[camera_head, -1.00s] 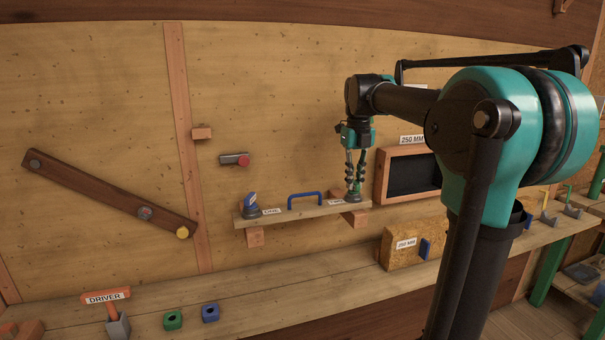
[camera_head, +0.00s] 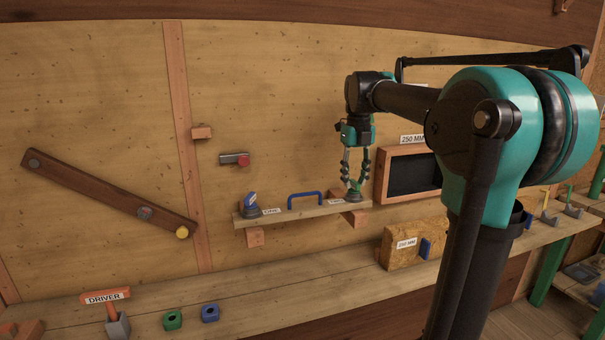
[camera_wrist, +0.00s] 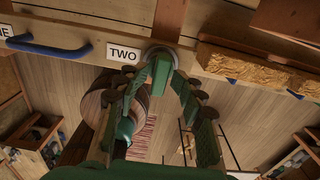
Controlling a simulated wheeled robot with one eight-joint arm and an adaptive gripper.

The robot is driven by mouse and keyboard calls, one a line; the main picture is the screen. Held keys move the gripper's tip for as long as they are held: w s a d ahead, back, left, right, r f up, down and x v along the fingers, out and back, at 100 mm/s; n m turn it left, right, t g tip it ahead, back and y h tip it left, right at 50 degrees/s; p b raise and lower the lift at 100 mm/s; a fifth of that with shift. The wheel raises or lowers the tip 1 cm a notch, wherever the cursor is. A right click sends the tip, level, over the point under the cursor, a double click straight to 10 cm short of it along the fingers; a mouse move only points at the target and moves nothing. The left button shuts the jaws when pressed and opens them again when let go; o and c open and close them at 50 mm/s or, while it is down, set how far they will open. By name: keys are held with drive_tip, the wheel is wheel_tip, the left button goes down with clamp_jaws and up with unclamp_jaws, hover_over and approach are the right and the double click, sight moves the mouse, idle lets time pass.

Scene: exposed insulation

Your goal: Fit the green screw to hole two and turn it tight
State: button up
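The green screw (camera_head: 354,187) stands in the grey round collar (camera_head: 354,197) beside the "TWO" label, at the right end of the small wooden shelf (camera_head: 300,213). In the wrist view the green screw's flat head (camera_wrist: 160,76) shows in front of its grey collar, next to the "TWO" sign (camera_wrist: 122,53). My gripper (camera_head: 356,180) hangs above the screw with its fingers spread. In the wrist view my gripper (camera_wrist: 163,95) has one finger on each side of the screw head, with a gap visible on the right. How deep the screw sits is hidden.
A blue screw (camera_head: 250,200) stands at the "ONE" label, with a blue handle (camera_head: 304,198) between the two holes. A framed dark box (camera_head: 410,173) is close to the right of my gripper.

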drive_tip(key=shift+r, duration=3.9)
